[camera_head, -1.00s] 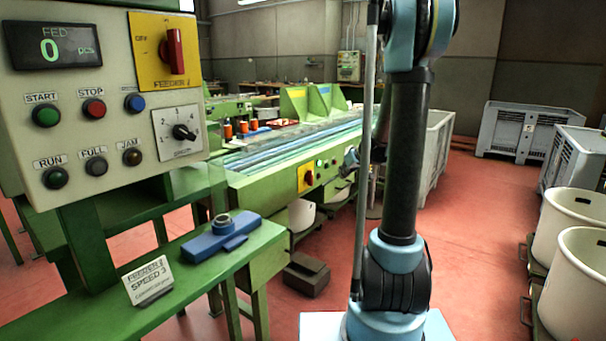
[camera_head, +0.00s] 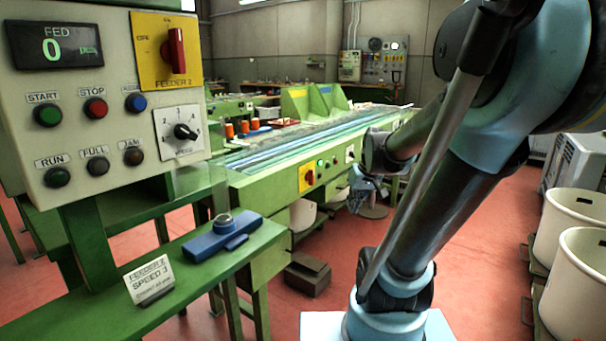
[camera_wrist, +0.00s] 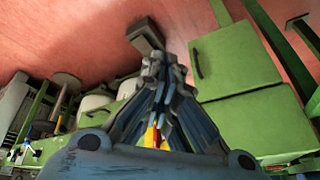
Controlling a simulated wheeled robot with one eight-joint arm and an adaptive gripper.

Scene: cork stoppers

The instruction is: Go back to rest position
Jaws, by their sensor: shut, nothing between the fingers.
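My gripper (camera_wrist: 165,72) is shut and empty in the wrist view, its fingertips together over the red floor. Through the gap between its finger links I see a bit of yellow and red behind. In the head view my gripper (camera_head: 362,190) is small and partly hidden by my own arm, hanging in front of the green conveyor machine (camera_head: 262,205). My arm leans across the right half of the head view, bent toward the upper right.
A control panel (camera_head: 98,120) with buttons and a dial stands close at left, above a green bench (camera_head: 75,318) with a blue clamp-like device (camera_head: 222,238) and a sign (camera_head: 148,277). Cream tubs (camera_head: 573,285) stand at right. Red floor between is mostly clear; a dark box (camera_head: 307,273) sits there.

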